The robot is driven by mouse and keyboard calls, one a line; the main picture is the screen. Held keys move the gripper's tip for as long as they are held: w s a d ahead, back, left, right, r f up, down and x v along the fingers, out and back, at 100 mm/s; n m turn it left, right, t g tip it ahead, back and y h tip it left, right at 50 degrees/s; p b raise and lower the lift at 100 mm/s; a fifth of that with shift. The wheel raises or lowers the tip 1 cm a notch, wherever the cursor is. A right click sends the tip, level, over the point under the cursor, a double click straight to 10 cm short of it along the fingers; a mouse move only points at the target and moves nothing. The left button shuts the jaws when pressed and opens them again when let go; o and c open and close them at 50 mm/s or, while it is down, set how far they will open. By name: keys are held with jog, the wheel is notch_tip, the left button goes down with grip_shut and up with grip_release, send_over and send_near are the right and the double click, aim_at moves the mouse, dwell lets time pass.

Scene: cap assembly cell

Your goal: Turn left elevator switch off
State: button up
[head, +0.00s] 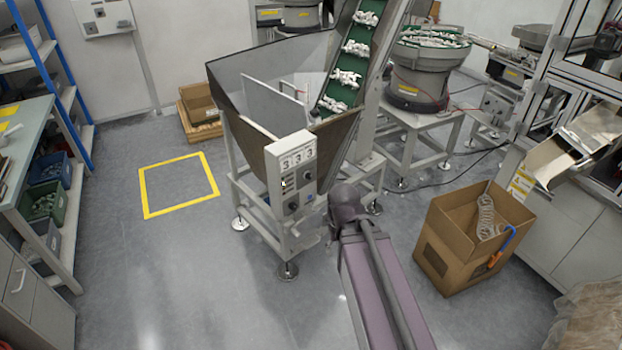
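The elevator is a large hopper (228,92) on a grey frame, with a green inclined belt (343,78) carrying white parts. Its grey control box (296,178) is on the front. The box has a counter-like display (297,158) at the top and small switches and dark knobs below. A small switch (287,183) is on the left of the panel. The switch positions are too small to tell. My arm reaches up from the bottom, and its far joint is just right of the box. My gripper does not show; I cannot tell whether anything touches the switch.
An open cardboard box (452,255) with a coiled hose stands at the right. A round feeder bowl (418,75) stands behind. A workbench with bins (43,205) is at the left. The floor around the yellow square (147,214) is clear.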

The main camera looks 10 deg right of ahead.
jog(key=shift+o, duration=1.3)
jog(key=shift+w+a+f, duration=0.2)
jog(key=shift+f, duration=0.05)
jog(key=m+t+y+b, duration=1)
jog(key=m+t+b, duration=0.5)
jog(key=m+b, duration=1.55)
send_near(308, 176)
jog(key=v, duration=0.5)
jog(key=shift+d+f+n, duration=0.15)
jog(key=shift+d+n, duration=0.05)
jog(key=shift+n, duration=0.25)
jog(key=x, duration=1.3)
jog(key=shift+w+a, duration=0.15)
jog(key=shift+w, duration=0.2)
